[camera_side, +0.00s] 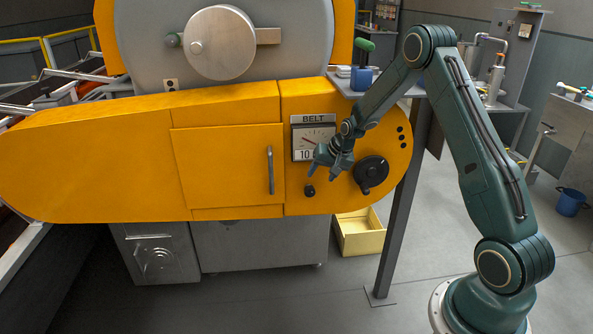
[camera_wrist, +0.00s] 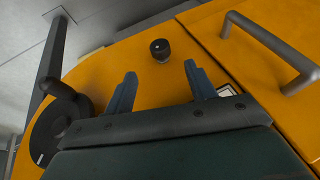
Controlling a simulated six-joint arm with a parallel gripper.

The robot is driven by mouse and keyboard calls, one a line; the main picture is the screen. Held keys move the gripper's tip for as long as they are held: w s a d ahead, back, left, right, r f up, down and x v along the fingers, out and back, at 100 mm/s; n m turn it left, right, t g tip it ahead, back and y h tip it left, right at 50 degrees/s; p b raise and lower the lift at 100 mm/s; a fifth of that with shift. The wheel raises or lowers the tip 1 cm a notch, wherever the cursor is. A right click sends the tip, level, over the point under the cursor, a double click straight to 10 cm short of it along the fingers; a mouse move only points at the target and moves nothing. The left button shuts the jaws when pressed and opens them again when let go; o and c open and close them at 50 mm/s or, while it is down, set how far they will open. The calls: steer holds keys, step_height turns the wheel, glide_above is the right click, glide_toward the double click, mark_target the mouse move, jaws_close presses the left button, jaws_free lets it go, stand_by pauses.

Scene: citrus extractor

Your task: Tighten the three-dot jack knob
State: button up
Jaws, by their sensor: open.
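A large round black knob with a small crank grip (camera_side: 371,173) is on the orange panel, left of and below three black dots (camera_side: 402,138). It also shows at the left of the wrist view (camera_wrist: 48,138). A small black knob (camera_side: 309,190) sits lower left on the same panel and shows at the top middle of the wrist view (camera_wrist: 160,50). My gripper (camera_side: 323,172) is open and empty in front of the panel, between the two knobs and nearer the small one. In the wrist view its fingers (camera_wrist: 160,84) are apart, with the small knob beyond the gap.
The BELT gauge (camera_side: 305,142) is just above my gripper, partly covered by my arm. A grey door handle (camera_side: 270,170) sticks out on the left. A grey post (camera_side: 400,225) stands to the right of the panel. A yellow bin (camera_side: 360,240) is on the floor below.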

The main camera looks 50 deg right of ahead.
mark_target(312, 189)
steer(key=shift+x, duration=4.85)
steer(key=shift+c, duration=0.2)
steer(key=c, duration=0.9)
